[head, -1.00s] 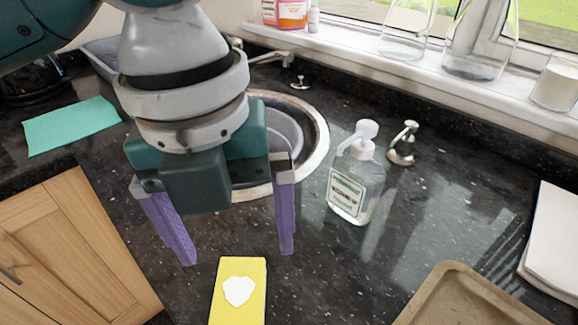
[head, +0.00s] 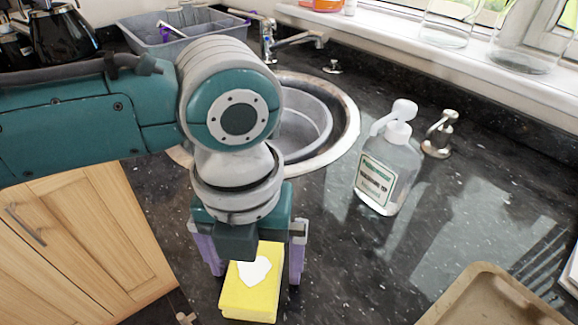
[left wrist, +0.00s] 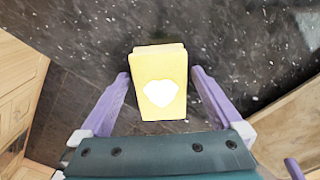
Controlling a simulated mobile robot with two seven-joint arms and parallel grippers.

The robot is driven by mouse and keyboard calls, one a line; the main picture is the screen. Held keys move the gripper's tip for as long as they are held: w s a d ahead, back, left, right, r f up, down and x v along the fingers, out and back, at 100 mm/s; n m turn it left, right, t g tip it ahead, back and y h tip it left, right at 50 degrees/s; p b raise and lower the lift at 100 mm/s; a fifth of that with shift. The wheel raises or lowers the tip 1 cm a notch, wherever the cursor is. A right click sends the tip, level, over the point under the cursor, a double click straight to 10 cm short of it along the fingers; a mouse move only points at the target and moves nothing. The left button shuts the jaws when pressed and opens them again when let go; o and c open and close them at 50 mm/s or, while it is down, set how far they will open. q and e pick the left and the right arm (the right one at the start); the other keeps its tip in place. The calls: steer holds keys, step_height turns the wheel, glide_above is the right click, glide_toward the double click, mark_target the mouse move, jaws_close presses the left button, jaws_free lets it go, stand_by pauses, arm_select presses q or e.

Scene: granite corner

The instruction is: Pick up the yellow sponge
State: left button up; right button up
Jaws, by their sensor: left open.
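The yellow sponge (head: 250,297) lies on the dark granite counter near its front edge, with a white patch on its top. It also shows in the left wrist view (left wrist: 160,72). My left gripper (head: 254,277) is open and points down over the sponge, one purple finger on each side of it. In the left wrist view, the sponge sits between the open fingertips (left wrist: 161,74), with a gap on both sides. A small purple piece at that view's lower right corner looks like part of my right gripper (left wrist: 293,169); its jaws cannot be made out.
A clear soap bottle (head: 387,175) stands right of the round sink (head: 345,125). A metal dispenser (head: 440,135) is behind it. A beige tray (head: 490,300) lies at the lower right. A wooden cabinet (head: 75,245) is at the left. Counter between sponge and tray is clear.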

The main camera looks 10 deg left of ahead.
arm_select(q)
steer(key=c, duration=1.4)
arm_select(e)
steer(key=shift+d, duration=0.1)
arm_select(q)
step_height(320, 180, up, 20)
steer(key=shift+r+p, duration=0.1)
steer(key=shift+p, duration=0.95)
steer(key=shift+c, duration=0.2)
arm_select(e)
step_height(320, 180, up, 2)
steer(key=shift+r, duration=0.1)
arm_select(q)
steer(key=o, duration=0.9)
steer(key=c, duration=0.6)
